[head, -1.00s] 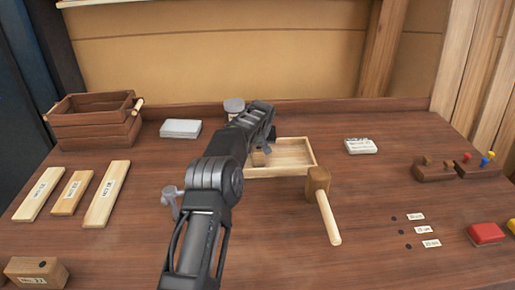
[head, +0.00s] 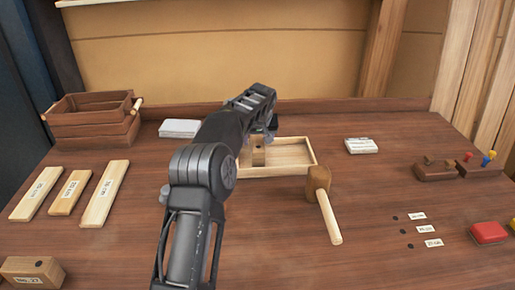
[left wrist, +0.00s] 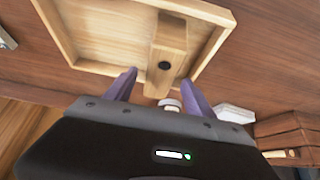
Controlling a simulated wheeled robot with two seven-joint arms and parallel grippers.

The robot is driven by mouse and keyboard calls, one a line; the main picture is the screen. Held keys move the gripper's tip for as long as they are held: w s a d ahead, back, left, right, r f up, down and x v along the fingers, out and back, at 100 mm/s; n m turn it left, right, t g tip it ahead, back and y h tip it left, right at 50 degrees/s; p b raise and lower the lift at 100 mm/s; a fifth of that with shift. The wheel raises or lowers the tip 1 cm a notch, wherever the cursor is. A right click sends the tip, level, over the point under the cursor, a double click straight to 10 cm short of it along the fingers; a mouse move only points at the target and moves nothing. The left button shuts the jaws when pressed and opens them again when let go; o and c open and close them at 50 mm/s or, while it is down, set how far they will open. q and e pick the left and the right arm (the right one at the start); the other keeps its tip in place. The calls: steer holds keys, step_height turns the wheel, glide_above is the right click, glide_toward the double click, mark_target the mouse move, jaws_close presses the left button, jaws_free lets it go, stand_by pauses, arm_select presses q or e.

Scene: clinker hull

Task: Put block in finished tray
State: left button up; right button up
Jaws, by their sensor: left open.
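A light wooden block (head: 258,152) with a dark round hole stands in the shallow wooden tray (head: 290,171) at the middle of the bench, at the tray's left part. The left wrist view shows the block (left wrist: 168,50) within the tray (left wrist: 110,70), its end with the hole overlapping the tray's rim in the picture. My left gripper (left wrist: 160,86) is open, its two purple fingers either side of that end and apart from the block. In the head view my arm hides the tray's left side. My right gripper is not in view.
A mallet (head: 319,184) lies just right of the tray. Another block (head: 33,271) sits front left, below several labelled planks (head: 69,192). A brown crate (head: 95,128) stands back left. Peg holders (head: 435,171) and a red object (head: 488,232) are at right. The front middle is clear.

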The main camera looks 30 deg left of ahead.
arm_select(q)
steer(key=v, duration=0.5)
steer(key=shift+s+d+r+b, duration=0.1)
steer(key=shift+s+r+b, duration=0.05)
steer(key=shift+r+b, duration=0.25)
steer(key=shift+f, duration=0.1)
